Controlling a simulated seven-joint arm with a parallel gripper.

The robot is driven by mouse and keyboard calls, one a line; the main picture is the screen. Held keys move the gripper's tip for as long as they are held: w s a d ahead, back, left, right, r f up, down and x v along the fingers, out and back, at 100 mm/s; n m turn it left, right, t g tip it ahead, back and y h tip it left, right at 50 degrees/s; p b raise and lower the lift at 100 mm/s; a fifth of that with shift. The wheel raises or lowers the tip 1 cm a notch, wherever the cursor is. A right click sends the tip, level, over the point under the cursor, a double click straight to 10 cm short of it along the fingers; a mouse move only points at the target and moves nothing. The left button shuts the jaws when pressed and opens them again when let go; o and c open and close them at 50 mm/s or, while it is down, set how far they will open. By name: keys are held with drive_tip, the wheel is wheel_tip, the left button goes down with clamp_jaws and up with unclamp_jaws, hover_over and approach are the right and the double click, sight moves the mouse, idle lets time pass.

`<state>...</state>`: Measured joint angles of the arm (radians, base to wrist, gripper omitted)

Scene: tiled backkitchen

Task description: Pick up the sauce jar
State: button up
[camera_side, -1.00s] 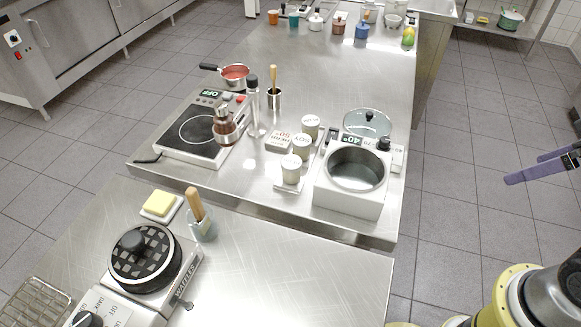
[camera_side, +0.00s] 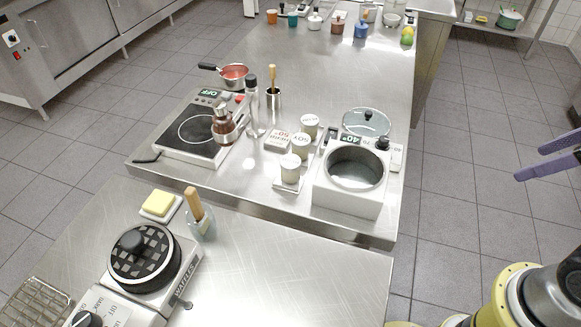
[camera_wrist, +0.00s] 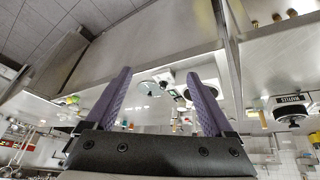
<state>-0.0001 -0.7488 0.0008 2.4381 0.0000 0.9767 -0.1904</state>
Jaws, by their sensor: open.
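Several small pale jars with white labelled lids stand in a row on the counter: a front jar (camera_side: 290,168), a middle jar marked SOY (camera_side: 301,146) and a back jar (camera_side: 310,125). A brown jar with a metal top (camera_side: 223,124) stands at the right edge of the hot plate. I cannot tell for sure which is the sauce jar. My gripper (camera_side: 530,162) is at the far right, over the floor, well apart from all jars. Its purple fingers are open and empty in the wrist view (camera_wrist: 158,73), where no jar can be made out clearly.
A square warmer with a round well (camera_side: 355,172) stands right of the jars, with a glass lid (camera_side: 366,123) behind. A clear bottle (camera_side: 253,108) and utensil pot (camera_side: 273,98) stand behind left. A waffle iron (camera_side: 146,258) is on the front counter. Tiled floor lies between.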

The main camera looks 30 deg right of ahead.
drive_tip(key=w+a+r+n, duration=0.2)
drive_tip(key=w+r+n, duration=0.3)
drive_tip(key=w+r, duration=0.35)
drive_tip(key=n+g, duration=0.5)
drive_tip(key=n, duration=0.6)
hover_over(290, 161)
wheel_tip(290, 161, down, 11)
wheel_tip(290, 161, down, 8)
drive_tip(key=shift+s+d+r, duration=0.15)
drive_tip(key=shift+f, duration=2.75)
drive_tip(key=shift+r, duration=0.1)
clamp_jaws()
